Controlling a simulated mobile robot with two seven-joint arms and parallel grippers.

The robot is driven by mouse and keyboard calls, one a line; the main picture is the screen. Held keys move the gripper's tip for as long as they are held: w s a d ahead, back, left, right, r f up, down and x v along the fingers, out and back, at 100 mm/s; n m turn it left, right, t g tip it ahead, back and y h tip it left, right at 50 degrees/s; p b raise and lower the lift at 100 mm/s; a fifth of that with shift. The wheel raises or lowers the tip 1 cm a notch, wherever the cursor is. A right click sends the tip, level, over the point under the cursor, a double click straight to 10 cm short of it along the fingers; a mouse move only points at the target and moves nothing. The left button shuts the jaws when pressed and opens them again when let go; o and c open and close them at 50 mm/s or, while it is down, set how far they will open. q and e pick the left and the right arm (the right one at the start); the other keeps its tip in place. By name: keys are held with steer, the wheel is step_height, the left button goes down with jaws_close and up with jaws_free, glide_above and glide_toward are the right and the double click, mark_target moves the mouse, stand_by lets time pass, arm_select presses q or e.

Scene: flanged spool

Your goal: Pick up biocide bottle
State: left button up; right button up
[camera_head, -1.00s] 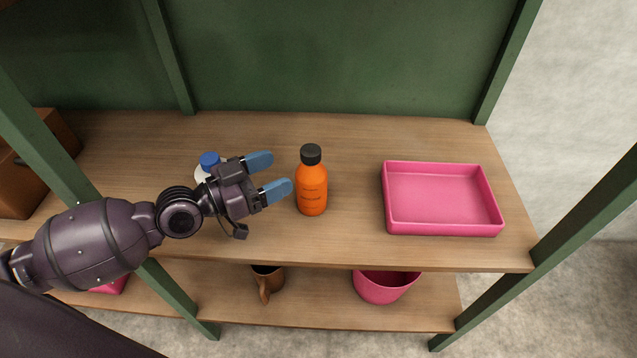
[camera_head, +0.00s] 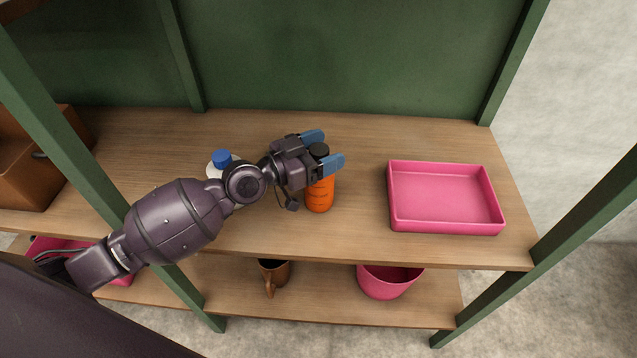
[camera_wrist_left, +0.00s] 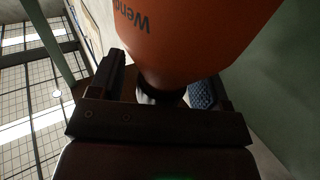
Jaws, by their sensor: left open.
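The orange bottle with a black cap (camera_head: 320,193) stands upright on the upper shelf, left of the pink tray. My left gripper (camera_head: 327,152) is open, with its blue fingers on either side of the bottle near its cap and upper part. I cannot tell whether the fingers touch it. In the left wrist view the orange bottle (camera_wrist_left: 190,40) fills the upper middle, with lettering partly in view, between the fingers of the left gripper (camera_wrist_left: 160,90). My right gripper is not in view.
A pink tray (camera_head: 397,226) sits empty on the right of the shelf. A white bottle with a blue cap (camera_head: 221,159) stands behind my left arm. A brown box (camera_head: 30,185) is at far left. Below are a brown mug (camera_head: 274,274) and a pink pot (camera_head: 385,283). Green posts frame the shelf.

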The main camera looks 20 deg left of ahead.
arm_select(q)
steer(key=shift+w+d, duration=0.25)
jaws_close()
stand_by(0.3)
